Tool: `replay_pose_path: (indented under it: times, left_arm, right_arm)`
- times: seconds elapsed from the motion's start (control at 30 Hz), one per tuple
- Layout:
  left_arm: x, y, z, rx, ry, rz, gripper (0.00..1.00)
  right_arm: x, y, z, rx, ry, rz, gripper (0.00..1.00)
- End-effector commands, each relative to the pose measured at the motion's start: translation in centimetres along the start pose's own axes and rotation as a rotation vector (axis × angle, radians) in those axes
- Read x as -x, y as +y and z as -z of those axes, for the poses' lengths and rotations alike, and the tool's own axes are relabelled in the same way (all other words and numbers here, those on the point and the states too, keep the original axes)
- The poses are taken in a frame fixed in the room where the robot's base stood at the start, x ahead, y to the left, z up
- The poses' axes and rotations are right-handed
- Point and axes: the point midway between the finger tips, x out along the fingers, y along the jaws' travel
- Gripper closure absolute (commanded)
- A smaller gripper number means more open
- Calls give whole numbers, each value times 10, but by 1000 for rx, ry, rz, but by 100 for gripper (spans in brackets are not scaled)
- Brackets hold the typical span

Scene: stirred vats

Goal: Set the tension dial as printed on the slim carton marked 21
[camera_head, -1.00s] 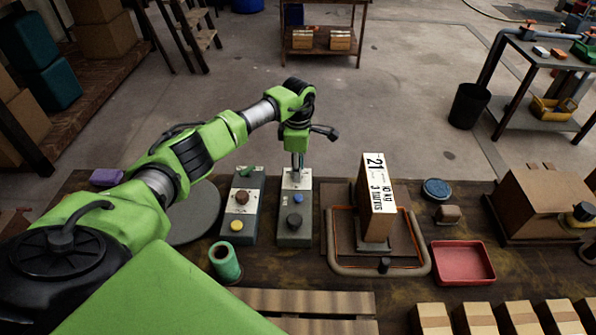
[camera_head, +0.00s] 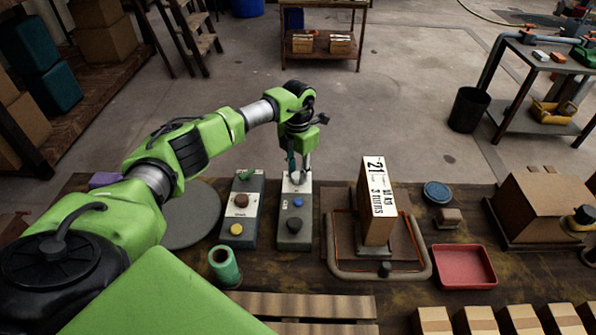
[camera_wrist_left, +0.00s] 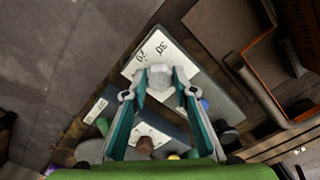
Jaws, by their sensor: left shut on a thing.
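The slim carton (camera_head: 377,222) stands upright. Its label reads 21, then what looks like "10 kg" and "3 turns"; the small print is hard to make out. My left gripper (camera_head: 299,176) points down over the white scale plate at the far end of the right control box (camera_head: 294,243). In the left wrist view its fingers (camera_wrist_left: 160,88) are shut on a pale grey knob (camera_wrist_left: 159,77), the dial. The scale plate (camera_wrist_left: 150,55) shows the numbers 20 and 30 beside it. Where the dial's pointer stands is hidden. My right gripper is not in view.
The left control box (camera_head: 241,210) has a brown knob and a yellow button. The right box also bears a blue button (camera_head: 298,201) and a black knob (camera_head: 294,222). A green cylinder (camera_head: 224,265), a red tray (camera_head: 463,266) and a row of cartons (camera_head: 433,320) are nearby.

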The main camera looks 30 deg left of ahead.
Motion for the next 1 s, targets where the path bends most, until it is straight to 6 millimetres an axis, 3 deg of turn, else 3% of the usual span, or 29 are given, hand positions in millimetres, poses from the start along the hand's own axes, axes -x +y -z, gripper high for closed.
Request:
replay_pose_path:
  times: [0.4,1.0]
  left_arm:
    - [0,1,0,227,0,-2,96]
    - [0,1,0,273,0,-1,96]
  right_arm:
    - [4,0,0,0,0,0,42]
    - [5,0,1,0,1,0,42]
